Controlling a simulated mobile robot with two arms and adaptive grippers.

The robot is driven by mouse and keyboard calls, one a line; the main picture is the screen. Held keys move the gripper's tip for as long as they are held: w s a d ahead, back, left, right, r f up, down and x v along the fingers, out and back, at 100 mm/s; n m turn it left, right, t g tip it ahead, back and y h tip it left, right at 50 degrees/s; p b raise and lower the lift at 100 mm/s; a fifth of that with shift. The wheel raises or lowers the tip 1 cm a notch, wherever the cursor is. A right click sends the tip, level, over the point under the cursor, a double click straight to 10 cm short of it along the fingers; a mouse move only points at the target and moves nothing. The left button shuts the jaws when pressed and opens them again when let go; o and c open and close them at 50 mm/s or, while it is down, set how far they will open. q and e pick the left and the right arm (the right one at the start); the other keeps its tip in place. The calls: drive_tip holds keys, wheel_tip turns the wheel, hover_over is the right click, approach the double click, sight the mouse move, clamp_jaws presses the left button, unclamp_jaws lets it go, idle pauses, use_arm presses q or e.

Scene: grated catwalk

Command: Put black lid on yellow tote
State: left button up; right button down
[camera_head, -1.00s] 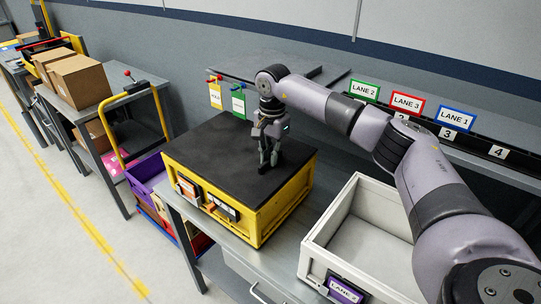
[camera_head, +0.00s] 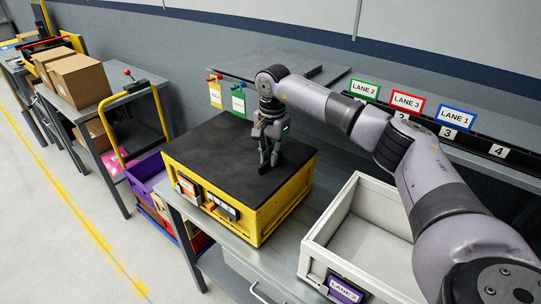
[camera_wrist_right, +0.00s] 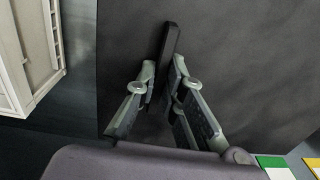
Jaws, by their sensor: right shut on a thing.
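The yellow tote (camera_head: 262,222) stands on the grey workbench in the middle of the head view. The black lid (camera_head: 215,150) lies flat over its top and looks seated along the visible edges; the far side is partly hidden by my arm. My right gripper (camera_head: 268,164) points down at the right part of the lid and is shut on its raised handle. In the right wrist view, my fingers (camera_wrist_right: 165,68) are on both sides of the black handle bar (camera_wrist_right: 171,40), with the dark lid surface (camera_wrist_right: 245,65) beneath. My left gripper is not in view.
An open grey-white tote (camera_head: 318,240) labelled LANE 2 stands to the right of the yellow one. Dark flat panels (camera_head: 245,66) lie behind. A side table with cardboard boxes (camera_head: 80,80) and a purple bin (camera_head: 146,172) are left.

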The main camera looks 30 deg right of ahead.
drive_tip(key=shift+f, duration=0.3)
idle(0.5)
drive_tip(key=c, duration=1.6)
unclamp_jaws()
drive_tip(key=shift+o, duration=0.3)
drive_tip(key=shift+f, duration=0.1)
drive_tip(key=o, duration=0.3)
drive_tip(key=shift+o, duration=0.2)
drive_tip(key=shift+r, duration=0.2)
drive_tip(key=shift+r+p, duration=2.25)
drive_tip(key=shift+r, duration=1.2)
